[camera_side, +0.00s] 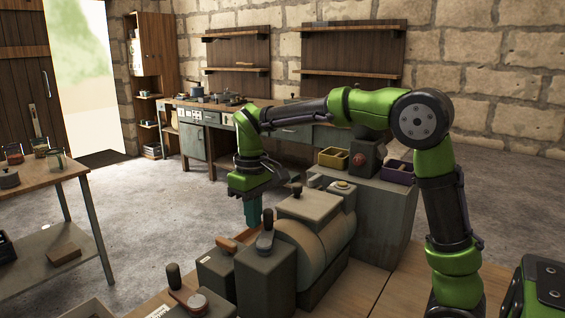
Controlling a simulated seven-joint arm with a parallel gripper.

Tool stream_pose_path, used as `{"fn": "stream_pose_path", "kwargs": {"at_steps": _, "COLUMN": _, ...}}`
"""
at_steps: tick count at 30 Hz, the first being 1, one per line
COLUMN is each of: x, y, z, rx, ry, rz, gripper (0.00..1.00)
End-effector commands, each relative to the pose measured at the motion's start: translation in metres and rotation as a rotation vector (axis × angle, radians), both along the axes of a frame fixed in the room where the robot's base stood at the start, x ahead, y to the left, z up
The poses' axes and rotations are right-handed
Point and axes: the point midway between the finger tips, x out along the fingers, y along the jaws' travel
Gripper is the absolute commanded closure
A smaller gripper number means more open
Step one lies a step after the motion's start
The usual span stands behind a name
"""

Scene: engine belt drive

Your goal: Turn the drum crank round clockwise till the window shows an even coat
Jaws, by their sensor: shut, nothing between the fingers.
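A pale, rounded drum (310,248) lies in a grey housing on the wooden bench at the lower middle. A crank arm with an upright dark grip (174,276) and a round hub (197,302) is at the lower left. Another dark upright handle (265,232) stands on the grey block in front of the drum. I cannot tell which of the two is the drum crank. I cannot make out the window or any coat. My gripper (252,222), with teal fingers, points down behind the dark handle, shut and empty. Its fingertips are close to the machine, contact unclear.
A grey cabinet (375,225) behind the drum carries a yellow bin (333,158) and a purple bin (398,172). A side table (75,168) with jars stands at the left. The floor between is clear. Bare bench top (345,285) shows right of the drum.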

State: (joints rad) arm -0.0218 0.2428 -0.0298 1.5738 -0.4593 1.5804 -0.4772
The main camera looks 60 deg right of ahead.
Motion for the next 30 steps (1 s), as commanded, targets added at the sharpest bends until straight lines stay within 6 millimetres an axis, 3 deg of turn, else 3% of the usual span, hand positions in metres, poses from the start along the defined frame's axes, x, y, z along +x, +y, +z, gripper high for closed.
{"fn": "stream_pose_path", "kwargs": {"at_steps": 6, "x": -0.024, "y": -0.024, "z": 0.001, "rx": -0.001, "ry": -0.001, "rz": -0.003, "gripper": 1.0}}
{"fn": "stream_pose_path", "kwargs": {"at_steps": 14, "x": -0.063, "y": -0.028, "z": 0.001, "rx": -0.001, "ry": -0.002, "rz": 0.001, "gripper": 1.0}}
{"fn": "stream_pose_path", "kwargs": {"at_steps": 22, "x": -0.095, "y": -0.005, "z": 0.001, "rx": -0.001, "ry": -0.002, "rz": 0.004, "gripper": 1.0}}
{"fn": "stream_pose_path", "kwargs": {"at_steps": 30, "x": -0.104, "y": 0.035, "z": 0.0, "rx": -0.001, "ry": 0.0, "rz": 0.006, "gripper": 1.0}}
